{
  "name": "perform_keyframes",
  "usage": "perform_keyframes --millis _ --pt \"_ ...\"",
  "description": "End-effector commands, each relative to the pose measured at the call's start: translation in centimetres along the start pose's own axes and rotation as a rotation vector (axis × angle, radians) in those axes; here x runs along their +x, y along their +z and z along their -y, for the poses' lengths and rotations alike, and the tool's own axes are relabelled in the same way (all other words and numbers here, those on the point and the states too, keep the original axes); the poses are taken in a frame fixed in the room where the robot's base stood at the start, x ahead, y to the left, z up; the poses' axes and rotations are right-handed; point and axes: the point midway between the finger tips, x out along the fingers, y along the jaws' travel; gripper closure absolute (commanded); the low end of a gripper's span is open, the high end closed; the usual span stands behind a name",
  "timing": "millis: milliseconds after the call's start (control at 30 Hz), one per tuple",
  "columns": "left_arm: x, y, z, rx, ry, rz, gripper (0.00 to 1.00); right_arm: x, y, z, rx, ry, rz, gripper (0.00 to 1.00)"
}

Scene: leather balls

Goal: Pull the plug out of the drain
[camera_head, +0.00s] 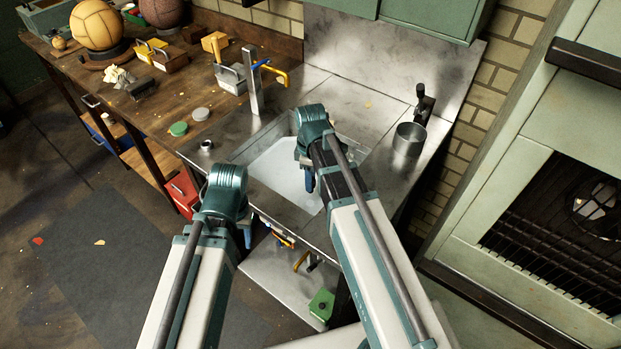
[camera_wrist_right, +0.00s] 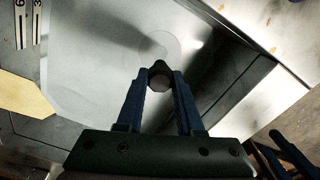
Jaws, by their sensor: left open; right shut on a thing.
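The sink basin (camera_head: 277,178) is set in the metal counter and looks pale inside, as if holding water. My right gripper (camera_head: 309,183) reaches down into it. In the right wrist view, its blue fingers (camera_wrist_right: 160,82) are shut on a small dark rounded piece, which looks like the plug (camera_wrist_right: 160,75). A faint round outline, perhaps the drain or a ripple, shows just beyond it. I cannot tell whether the plug is seated or lifted. My left gripper (camera_head: 246,236) is open and empty in front of the counter, partly hidden by its wrist.
The tap (camera_head: 253,82) stands behind the basin, left of my right arm. A metal cup (camera_head: 408,139) stands on the counter at the right. A wooden bench (camera_head: 140,97) with balls and tools is at the left. Open floor lies at the lower left.

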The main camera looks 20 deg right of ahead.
Motion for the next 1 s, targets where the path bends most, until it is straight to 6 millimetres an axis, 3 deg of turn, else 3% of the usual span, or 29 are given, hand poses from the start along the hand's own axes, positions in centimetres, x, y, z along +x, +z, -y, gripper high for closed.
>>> perform_keyframes --millis 1000 --pt "3.1 -0.2 -0.3 0.0 0.0 0.0 0.5 3.1 0.0 0.0 0.0 0.0 0.0 1.0"
